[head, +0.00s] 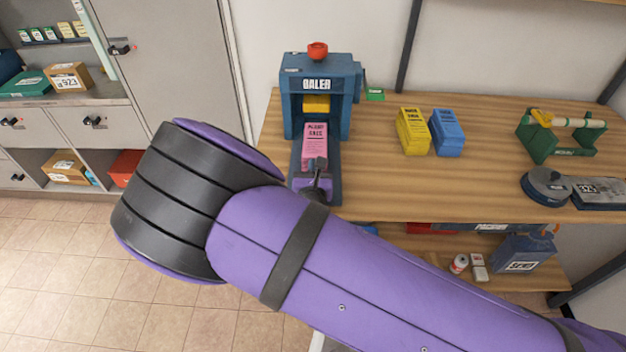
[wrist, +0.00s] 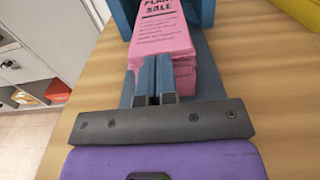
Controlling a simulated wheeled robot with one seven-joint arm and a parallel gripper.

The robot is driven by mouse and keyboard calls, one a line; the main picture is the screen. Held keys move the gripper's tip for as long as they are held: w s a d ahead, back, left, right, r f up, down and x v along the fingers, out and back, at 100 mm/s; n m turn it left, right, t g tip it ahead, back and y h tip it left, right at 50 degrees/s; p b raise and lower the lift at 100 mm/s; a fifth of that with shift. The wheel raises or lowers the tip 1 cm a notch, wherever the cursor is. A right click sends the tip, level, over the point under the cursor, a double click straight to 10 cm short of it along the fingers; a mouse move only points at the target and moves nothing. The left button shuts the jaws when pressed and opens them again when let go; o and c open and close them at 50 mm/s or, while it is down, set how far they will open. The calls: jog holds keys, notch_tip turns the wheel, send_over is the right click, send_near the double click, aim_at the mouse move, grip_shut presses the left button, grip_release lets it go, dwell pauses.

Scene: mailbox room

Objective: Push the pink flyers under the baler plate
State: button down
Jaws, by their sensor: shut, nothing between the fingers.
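The pink flyers (head: 314,146) lie as a stack on the blue-grey bed of the blue baler (head: 347,110), in front of its opening. The yellow baler plate (head: 316,103) shows raised inside the frame, above the far end of the stack. In the wrist view the flyers (wrist: 165,35) fill the top middle, with the side posts of the baler on both sides. My gripper (wrist: 155,95) is shut and empty, its fingertips at the near end of the stack. Whether they touch it I cannot tell. In the head view my gripper (head: 318,166) is partly hidden by my arm.
A red knob (head: 317,50) tops the baler, and a green tag (head: 375,94) is at its right. Yellow (head: 412,131) and blue (head: 447,132) stacks stand to the right on the wooden bench (head: 385,185). A green holder (head: 560,137) and tape roll (head: 546,187) are farther right.

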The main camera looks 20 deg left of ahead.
aim_at(315, 138)
jog(key=x, duration=1.2)
jog(key=shift+s, duration=0.1)
